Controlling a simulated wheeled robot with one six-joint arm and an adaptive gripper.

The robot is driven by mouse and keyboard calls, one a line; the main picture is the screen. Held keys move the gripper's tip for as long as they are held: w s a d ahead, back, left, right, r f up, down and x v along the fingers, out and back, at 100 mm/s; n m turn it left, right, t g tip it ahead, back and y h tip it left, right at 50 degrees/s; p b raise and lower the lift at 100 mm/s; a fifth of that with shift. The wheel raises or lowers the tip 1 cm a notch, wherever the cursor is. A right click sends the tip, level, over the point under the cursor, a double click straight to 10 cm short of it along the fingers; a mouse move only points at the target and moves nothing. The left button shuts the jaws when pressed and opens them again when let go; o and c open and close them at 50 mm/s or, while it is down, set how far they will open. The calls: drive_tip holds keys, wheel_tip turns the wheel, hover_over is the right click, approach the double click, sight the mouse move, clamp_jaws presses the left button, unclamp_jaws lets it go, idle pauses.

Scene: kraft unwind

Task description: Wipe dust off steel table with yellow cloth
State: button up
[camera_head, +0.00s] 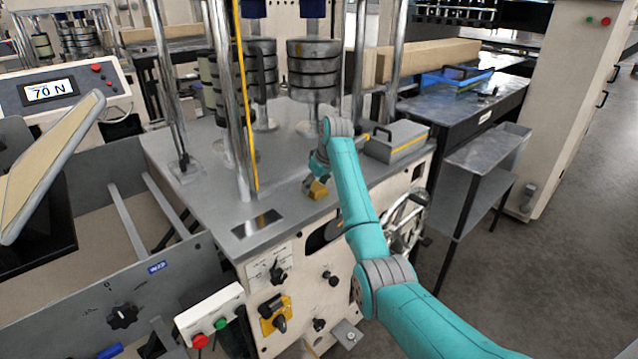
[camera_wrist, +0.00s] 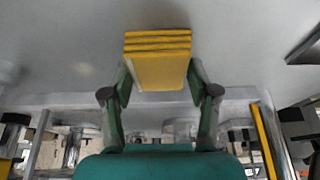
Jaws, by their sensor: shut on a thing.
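A folded yellow cloth (camera_head: 316,188) is in my gripper, low over the grey steel table (camera_head: 290,205) near its front edge. In the wrist view the cloth (camera_wrist: 158,62) is a thick folded pad held between the two fingers. My gripper (camera_wrist: 160,85) is shut on it. In the head view my gripper (camera_head: 318,178) is partly hidden by the teal arm. The cloth looks close to the tabletop, but I cannot tell if it touches. In the wrist view a faint lighter smudge shows at the left of the tabletop (camera_wrist: 60,40). Dust is not clear in the head view.
Steel posts (camera_head: 222,90) and stacked round weights (camera_head: 314,70) stand on the table. A grey box with a yellow stripe (camera_head: 397,141) sits at its right. A dark plate (camera_head: 257,223) lies near the front. A handwheel (camera_head: 405,222) is below the right edge.

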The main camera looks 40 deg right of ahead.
sight(299, 196)
drive_tip(key=shift+s+a, duration=0.15)
drive_tip(key=shift+a, duration=2.25)
drive_tip(key=shift+w, duration=0.45)
drive_tip(key=shift+d+f, duration=0.15)
drive_tip(key=shift+d, duration=2)
drive_tip(key=shift+w+d+r, duration=0.1)
drive_tip(key=shift+d+r, duration=0.05)
drive_tip(key=shift+d, duration=1.4)
drive_tip(key=shift+w+d+r, duration=0.1)
drive_tip(key=shift+d, duration=1.4)
drive_tip(key=shift+d+f, duration=0.15)
drive_tip(key=shift+d, duration=3.05)
drive_tip(key=shift+a, duration=1.65)
drive_tip(key=shift+s+a, duration=0.1)
drive_tip(key=shift+a, duration=5)
drive_tip(key=shift+s+a+f, duration=0.15)
drive_tip(key=shift+a, duration=1.5)
